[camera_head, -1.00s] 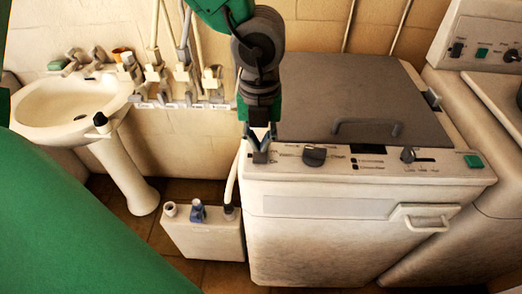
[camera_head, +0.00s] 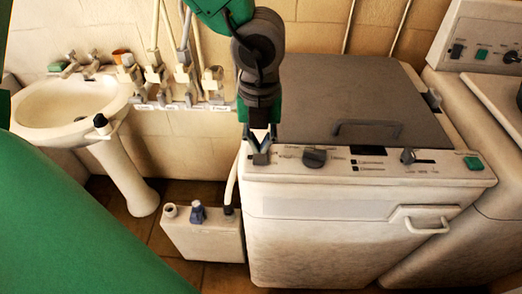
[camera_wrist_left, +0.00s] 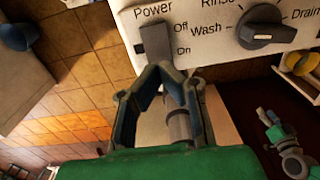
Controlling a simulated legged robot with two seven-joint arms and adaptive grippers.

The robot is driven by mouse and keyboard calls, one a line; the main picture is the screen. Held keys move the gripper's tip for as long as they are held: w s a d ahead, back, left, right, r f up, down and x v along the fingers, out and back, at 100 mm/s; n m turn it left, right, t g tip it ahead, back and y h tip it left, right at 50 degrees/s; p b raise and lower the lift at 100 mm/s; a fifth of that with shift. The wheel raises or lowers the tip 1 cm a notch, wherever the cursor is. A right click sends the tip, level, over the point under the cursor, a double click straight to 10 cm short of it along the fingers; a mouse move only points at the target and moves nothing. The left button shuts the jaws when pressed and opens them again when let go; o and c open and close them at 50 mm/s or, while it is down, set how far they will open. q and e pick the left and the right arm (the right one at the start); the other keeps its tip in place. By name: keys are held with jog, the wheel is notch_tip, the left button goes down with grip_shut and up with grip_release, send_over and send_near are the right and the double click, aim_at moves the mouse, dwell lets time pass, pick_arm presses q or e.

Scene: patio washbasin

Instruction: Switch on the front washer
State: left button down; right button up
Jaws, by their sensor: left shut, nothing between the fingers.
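The front washer (camera_head: 340,225) is a white machine with a grey lid and a control panel along its top front edge. Its grey power switch (camera_wrist_left: 157,45) shows in the wrist view, under the word "Power" and beside "Off" and "On". It also shows at the panel's left end in the head view (camera_head: 261,159). My left gripper (camera_head: 260,147) points down at this switch with its fingers shut and empty. In the wrist view its fingertips (camera_wrist_left: 168,72) are at the switch's lower end; I cannot tell if they touch. My right gripper is not in view.
The wash-mode knob (camera_head: 314,158) is just right of the switch, and a green button (camera_head: 473,162) is at the panel's right end. A second machine (camera_head: 470,110) stands at the right. A white canister (camera_head: 205,240) stands left of the washer; a washbasin (camera_head: 70,125) is further left.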

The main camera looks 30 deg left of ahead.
aim_at(260, 157)
pick_arm(q)
jog(key=shift+f+b, duration=0.9)
jog(key=shift+f, duration=0.5)
dwell(0.7)
notch_tip(260, 157, up, 7)
jog(key=p, duration=0.7)
jog(key=shift+r+p, duration=0.1)
jog(key=shift+p, duration=0.2)
